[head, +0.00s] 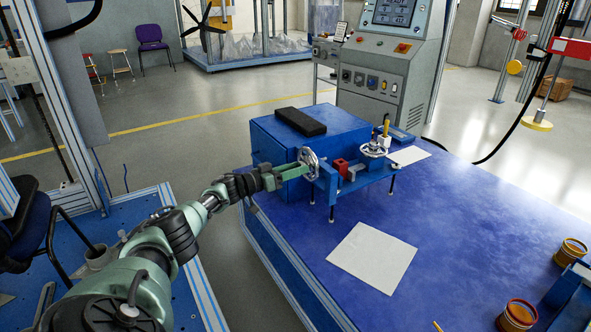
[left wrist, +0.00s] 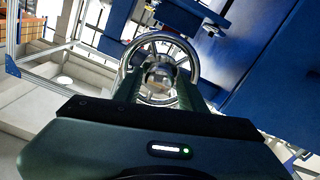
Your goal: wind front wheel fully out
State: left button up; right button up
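The front wheel (head: 309,153) is a chrome handwheel on the left end of a blue fixture (head: 328,186) on the blue table. In the left wrist view the wheel (left wrist: 158,37) shows face-on, with its rim, spokes and hub. My left gripper (head: 298,171) reaches the wheel from the left. In the left wrist view its two green fingers (left wrist: 160,88) stand apart, one on each side of the hub, in front of the lower rim. I cannot tell whether they touch the wheel. My right gripper is not in view.
A second handwheel (head: 374,149) lies flat on the fixture's right end, past a red block (head: 341,165). A blue box (head: 272,143) with a black pad on top stands behind. White paper (head: 372,258) and orange-filled jars (head: 517,315) lie on the table (head: 470,230), whose middle is clear.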

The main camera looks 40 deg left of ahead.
pick_arm(q)
jog(key=shift+o, duration=0.5)
jog(key=p+v, duration=0.3)
jog(key=v, duration=0.4)
jog(key=shift+s, duration=0.4)
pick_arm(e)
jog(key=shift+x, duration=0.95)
pick_arm(q)
jog(key=shift+a, duration=0.15)
